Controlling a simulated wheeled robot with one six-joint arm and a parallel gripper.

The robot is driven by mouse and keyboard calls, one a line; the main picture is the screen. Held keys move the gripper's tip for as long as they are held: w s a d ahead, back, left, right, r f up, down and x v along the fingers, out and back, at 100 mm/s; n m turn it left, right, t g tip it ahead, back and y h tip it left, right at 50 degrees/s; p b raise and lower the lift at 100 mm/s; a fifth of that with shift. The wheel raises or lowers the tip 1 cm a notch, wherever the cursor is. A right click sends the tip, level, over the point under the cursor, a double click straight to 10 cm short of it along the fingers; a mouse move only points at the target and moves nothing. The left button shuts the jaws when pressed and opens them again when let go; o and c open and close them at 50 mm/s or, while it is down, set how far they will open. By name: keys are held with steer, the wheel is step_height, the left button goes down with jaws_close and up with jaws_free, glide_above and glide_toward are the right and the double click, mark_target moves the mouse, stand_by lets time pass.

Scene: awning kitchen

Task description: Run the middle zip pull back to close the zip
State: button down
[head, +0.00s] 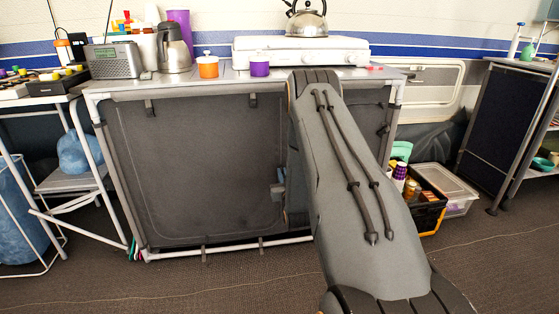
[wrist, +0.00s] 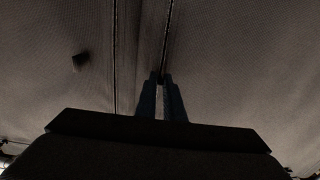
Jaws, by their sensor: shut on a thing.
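The grey fabric front of the camp kitchen unit (head: 200,165) fills the space under its worktop in the head view. My gripper (head: 279,188) is at this front, partly behind my own arm. In the dark wrist view my gripper's two fingers (wrist: 160,78) are close together against the fabric. A zip line (wrist: 166,40) runs up from the fingertips. My gripper is shut on the middle zip pull, which is mostly hidden between the fingertips. A second seam or zip line (wrist: 115,60) runs beside it on the left. How far the zip is closed I cannot tell.
A stove with a kettle (head: 306,18), an orange pot (head: 207,66) and a purple pot (head: 259,65) stand on the worktop. A crate (head: 428,214) and a clear box (head: 452,190) sit on the floor at right. The floor in front is mostly clear.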

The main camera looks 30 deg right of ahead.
step_height(320, 180, down, 30)
steer(key=b, duration=1)
steer(key=shift+f+b, duration=0.2)
steer(key=shift+b, duration=0.1)
steer(key=c, duration=1.9)
jaws_free()
steer(key=shift+o, duration=0.2)
steer(key=p+v, duration=0.3)
steer(key=v, duration=0.4)
steer(key=shift+s, duration=0.4)
